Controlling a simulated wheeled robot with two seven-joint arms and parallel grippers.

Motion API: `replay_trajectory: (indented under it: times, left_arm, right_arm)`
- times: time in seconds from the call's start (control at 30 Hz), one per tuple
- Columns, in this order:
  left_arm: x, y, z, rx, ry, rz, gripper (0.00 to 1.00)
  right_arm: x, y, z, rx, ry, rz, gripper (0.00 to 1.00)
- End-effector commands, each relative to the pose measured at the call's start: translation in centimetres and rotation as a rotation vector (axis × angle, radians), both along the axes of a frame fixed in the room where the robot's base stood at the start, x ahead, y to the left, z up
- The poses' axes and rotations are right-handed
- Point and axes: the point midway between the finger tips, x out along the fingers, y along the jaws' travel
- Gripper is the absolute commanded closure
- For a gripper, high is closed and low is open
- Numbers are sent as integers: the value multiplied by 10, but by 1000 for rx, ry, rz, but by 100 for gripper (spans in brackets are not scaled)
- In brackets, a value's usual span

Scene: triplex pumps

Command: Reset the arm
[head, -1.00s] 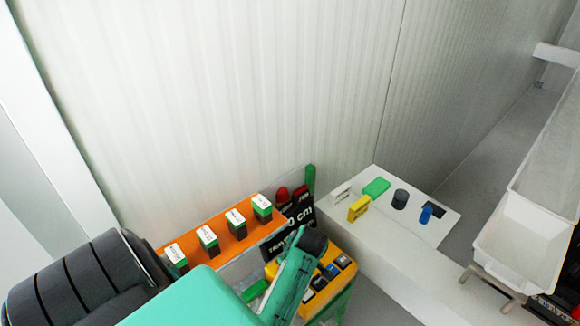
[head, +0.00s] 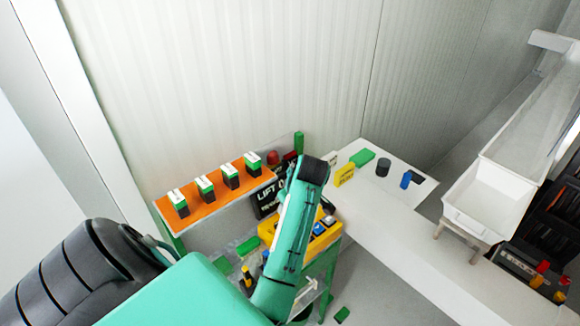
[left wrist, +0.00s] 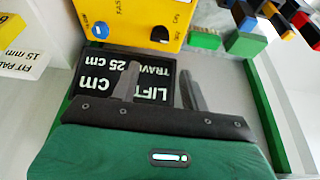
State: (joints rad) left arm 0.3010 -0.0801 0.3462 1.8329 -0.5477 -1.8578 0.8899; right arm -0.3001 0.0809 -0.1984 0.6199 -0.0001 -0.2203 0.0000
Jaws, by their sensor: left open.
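My left arm (head: 290,240), teal with a dark joint at its upper end, rises in front of the shelf and box in the head view. My left gripper (left wrist: 158,80) shows in the left wrist view, its two grey fingers apart with nothing between them. Behind the fingers is a black sign (left wrist: 110,75) with white lettering, including "LIFT" and "25 cm". In the head view my arm partly covers this sign (head: 266,199), and I cannot make out the fingers there. My right gripper is in neither view.
An orange shelf (head: 214,197) carries several green-and-black blocks. A yellow box (head: 325,236) is partly behind my arm. A white counter (head: 388,215) holds a yellow block (head: 344,175), a green block and a dark cylinder. A white trough (head: 487,205) stands right. A ribbed wall closes the back.

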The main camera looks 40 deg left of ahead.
Motion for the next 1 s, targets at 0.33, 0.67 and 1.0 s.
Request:
replay_trajectory:
  times: [0.33,0.67,1.0]
  left_arm:
    - [0,0,0,1,0,0,55]
    - [-12,-4,-7,19,12,-81,55]
    - [-87,-54,-39,76,90,-654,55]
  right_arm:
    - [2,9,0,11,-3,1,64]
    - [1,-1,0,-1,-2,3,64]
    - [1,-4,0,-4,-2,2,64]
